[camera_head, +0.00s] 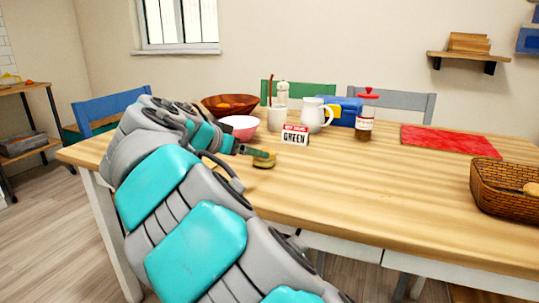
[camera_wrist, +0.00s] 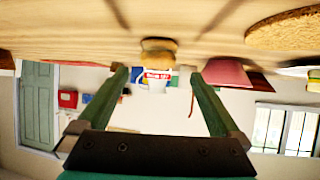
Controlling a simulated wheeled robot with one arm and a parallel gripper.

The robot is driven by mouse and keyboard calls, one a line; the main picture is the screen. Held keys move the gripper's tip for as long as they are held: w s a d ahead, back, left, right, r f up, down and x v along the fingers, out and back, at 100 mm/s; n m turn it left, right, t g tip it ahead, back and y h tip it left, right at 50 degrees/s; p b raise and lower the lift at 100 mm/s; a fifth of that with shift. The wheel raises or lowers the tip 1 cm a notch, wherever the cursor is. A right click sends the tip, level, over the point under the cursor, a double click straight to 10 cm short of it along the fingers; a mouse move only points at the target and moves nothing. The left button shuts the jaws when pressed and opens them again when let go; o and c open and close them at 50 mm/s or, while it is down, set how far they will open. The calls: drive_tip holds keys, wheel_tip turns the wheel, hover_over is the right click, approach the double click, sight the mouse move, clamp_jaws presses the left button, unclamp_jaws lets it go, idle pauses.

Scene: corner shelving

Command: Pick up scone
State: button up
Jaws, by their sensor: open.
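A small round golden-brown item, which looks like the scone (camera_head: 264,160), lies on the wooden table in front of the sign. In the upside-down wrist view the scone (camera_wrist: 158,46) shows ahead, roughly centred between the fingers. My gripper (camera_head: 252,153) is low over the table, its fingertips close to the scone's left side. In the wrist view my gripper (camera_wrist: 160,74) is open with nothing held between its fingers. I cannot tell whether a finger touches the scone.
Behind the scone stand a sign (camera_head: 295,135), white pitcher (camera_head: 314,115), pink bowl (camera_head: 239,126) and sauce bottle (camera_head: 365,119). A brown textured flat item (camera_wrist: 288,25) lies near the gripper. A wicker basket (camera_head: 500,190) is far right. The table's middle is clear.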

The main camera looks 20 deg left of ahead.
drive_tip(key=x, duration=0.7)
drive_tip(key=shift+s+d+p, duration=0.1)
drive_tip(key=shift+s+p, duration=0.05)
drive_tip(key=shift+p, duration=0.25)
drive_tip(key=c, duration=1.3)
drive_tip(key=shift+o, duration=0.2)
drive_tip(key=shift+r, duration=0.15)
